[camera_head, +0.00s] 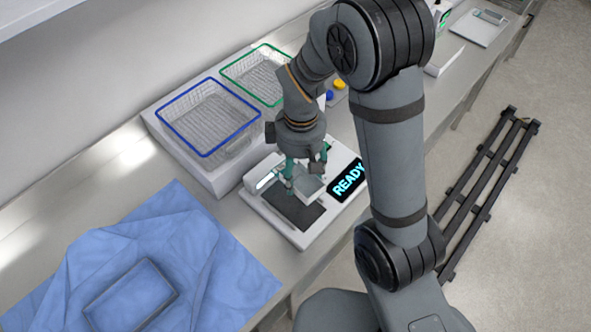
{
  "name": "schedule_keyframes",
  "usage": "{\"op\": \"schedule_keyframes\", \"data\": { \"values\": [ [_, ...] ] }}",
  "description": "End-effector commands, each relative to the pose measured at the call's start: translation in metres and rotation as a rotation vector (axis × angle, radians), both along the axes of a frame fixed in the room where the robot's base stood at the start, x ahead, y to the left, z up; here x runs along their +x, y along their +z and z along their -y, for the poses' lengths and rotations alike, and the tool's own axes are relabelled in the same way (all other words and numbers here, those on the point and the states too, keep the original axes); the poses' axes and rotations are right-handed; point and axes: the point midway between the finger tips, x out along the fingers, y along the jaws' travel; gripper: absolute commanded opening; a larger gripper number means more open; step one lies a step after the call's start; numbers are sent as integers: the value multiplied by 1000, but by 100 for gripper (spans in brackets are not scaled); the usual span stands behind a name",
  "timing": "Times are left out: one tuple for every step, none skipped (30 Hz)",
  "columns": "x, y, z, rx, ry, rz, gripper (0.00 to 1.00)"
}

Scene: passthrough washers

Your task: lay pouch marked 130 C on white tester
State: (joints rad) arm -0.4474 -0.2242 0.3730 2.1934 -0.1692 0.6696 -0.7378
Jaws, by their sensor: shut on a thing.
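The white tester (288,231) stands on the steel counter at the centre of the head view. It has a dark plate (298,212) on top and a black display (347,182) reading READY. My gripper (304,180) points down over the tester, shut on a small pale grey pouch (309,187). The pouch is over the dark plate. Whether it touches the plate I cannot tell. My fingers hide part of it, and no marking on it is legible.
A blue-rimmed wire basket (208,117) and a green-rimmed one (257,75) stand on a white block behind the tester. Blue cloth wrap (200,255) with a rectangular tray shape lies at the front left. Blue and yellow buttons (339,84) show behind my arm.

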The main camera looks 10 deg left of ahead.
Motion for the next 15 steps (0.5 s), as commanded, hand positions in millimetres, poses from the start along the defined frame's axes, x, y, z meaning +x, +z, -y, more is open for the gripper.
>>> {"op": "schedule_keyframes", "data": {
  "values": [
    [-4, 2, -5, 0, 29, 0, 47],
    [-5, 2, -7, 0, 40, 0, 47],
    [-7, 1, -9, 0, 50, 0, 47],
    [-7, 0, -10, 0, 55, 0, 47],
    [-7, -1, -10, 0, 57, 0, 47],
    [-7, -3, -10, 0, 58, 0, 47],
    [-7, -5, -10, 0, 57, 0, 47],
    [-7, -6, -10, 0, 56, 0, 47],
    [-7, -9, -10, 0, 56, 0, 47],
    [-7, -12, -10, 0, 55, 0, 47],
    [-7, -14, -10, 0, 55, 0, 47],
    [-7, -18, -10, 0, 54, 0, 47],
    [-7, -20, -10, 0, 54, 0, 47],
    [-7, -23, -10, 0, 54, 0, 47],
    [-7, -27, -10, 0, 54, 1, 47]
  ]
}}
